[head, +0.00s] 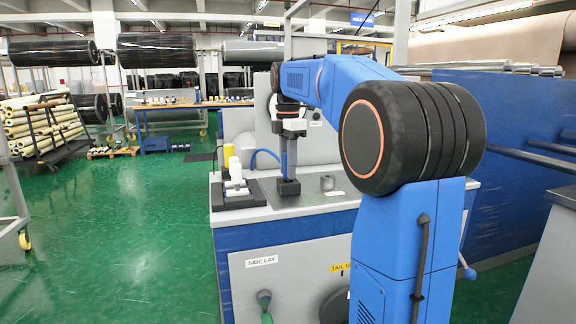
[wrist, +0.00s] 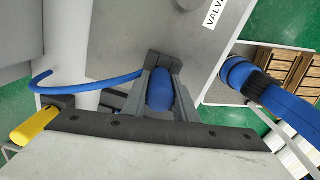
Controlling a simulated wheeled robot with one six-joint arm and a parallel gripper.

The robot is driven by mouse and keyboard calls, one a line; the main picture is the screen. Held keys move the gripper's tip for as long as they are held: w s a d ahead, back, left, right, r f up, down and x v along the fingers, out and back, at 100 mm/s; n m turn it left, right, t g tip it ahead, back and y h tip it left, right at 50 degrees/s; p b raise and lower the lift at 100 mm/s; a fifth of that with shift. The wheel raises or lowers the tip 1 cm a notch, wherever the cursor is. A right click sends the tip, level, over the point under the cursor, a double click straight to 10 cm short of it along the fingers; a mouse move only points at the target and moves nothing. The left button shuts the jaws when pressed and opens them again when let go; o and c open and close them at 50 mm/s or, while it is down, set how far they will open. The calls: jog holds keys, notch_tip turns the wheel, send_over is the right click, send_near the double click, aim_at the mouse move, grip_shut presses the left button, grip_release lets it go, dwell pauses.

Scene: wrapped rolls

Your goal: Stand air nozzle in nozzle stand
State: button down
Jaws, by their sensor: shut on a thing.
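My gripper (head: 288,150) is above the grey counter, pointing down, with a blue piece, seemingly the air nozzle (head: 292,155), between its fingers. In the wrist view my gripper (wrist: 162,82) is shut on the rounded blue body of the nozzle (wrist: 160,91). A small dark block (head: 288,187) on the counter is directly under the gripper. It may be the nozzle stand; I cannot tell whether the nozzle's lower end is inside it, touching it or above it. A blue hose (wrist: 80,76) curves off to the left; its join to the nozzle is hidden.
A black tray (head: 236,198) with white and yellow items (head: 235,165) stands to the left on the counter (head: 300,207). A grey cylinder (head: 328,183) is close on the right. A grey panel (head: 240,120) rises behind. The green floor at left is open.

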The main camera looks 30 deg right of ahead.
jog(key=shift+f, duration=0.3)
jog(key=c, duration=1.3)
grip_release()
jog(key=shift+c, duration=0.2)
notch_tip(320, 180, up, 17)
jog(key=shift+r, duration=0.15)
